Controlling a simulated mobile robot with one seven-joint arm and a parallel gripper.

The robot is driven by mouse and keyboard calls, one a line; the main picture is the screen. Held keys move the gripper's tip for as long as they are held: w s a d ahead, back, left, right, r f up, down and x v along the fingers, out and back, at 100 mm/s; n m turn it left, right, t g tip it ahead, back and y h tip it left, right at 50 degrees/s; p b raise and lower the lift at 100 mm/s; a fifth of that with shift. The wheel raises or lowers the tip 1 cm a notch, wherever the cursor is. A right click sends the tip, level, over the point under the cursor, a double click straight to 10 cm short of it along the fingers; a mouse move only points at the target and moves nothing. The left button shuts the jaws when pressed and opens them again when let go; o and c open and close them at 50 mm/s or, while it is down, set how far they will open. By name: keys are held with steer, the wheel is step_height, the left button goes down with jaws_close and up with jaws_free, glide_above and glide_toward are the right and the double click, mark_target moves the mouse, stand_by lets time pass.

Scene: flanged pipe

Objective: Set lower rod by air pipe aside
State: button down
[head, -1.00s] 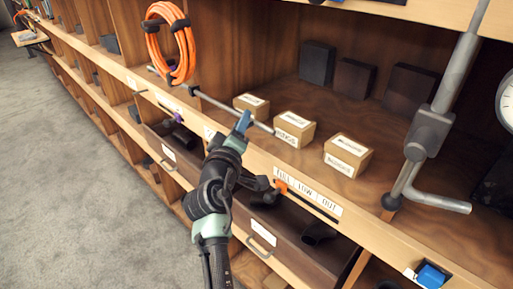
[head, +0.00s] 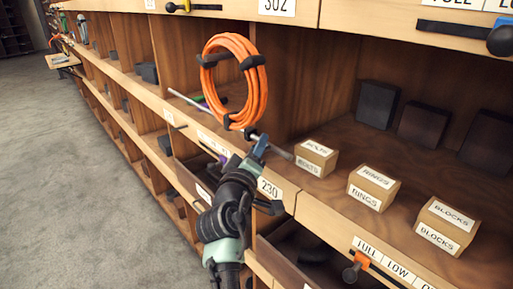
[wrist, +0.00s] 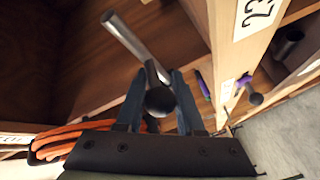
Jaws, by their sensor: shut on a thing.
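My gripper (head: 260,143) is shut on a grey metal rod (head: 281,153), in front of the shelf edge. In the head view the rod's short end points right, towards the small boxes; its other side passes behind an orange hose coil. In the wrist view the rod (wrist: 135,43) slants up and left from between the fingers (wrist: 157,100), and a black ball knob (wrist: 160,101) sits at its near end. The rod appears clear of the shelf boards. The air pipe is not in view now.
Small cardboard boxes marked RINGS (head: 373,188) and BLOCKS (head: 447,227), and one more box (head: 316,157), stand on the shelf. An orange-and-black lever (head: 355,268) projects from the shelf edge. Open grey floor (head: 80,180) lies left.

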steer(key=c, duration=0.8)
jaws_free()
steer(key=shift+s, duration=0.1)
steer(key=v, duration=1.2)
steer(key=shift+s+a+b, duration=0.15)
steer(key=shift+s+b, duration=0.2)
steer(key=shift+s, duration=0.05)
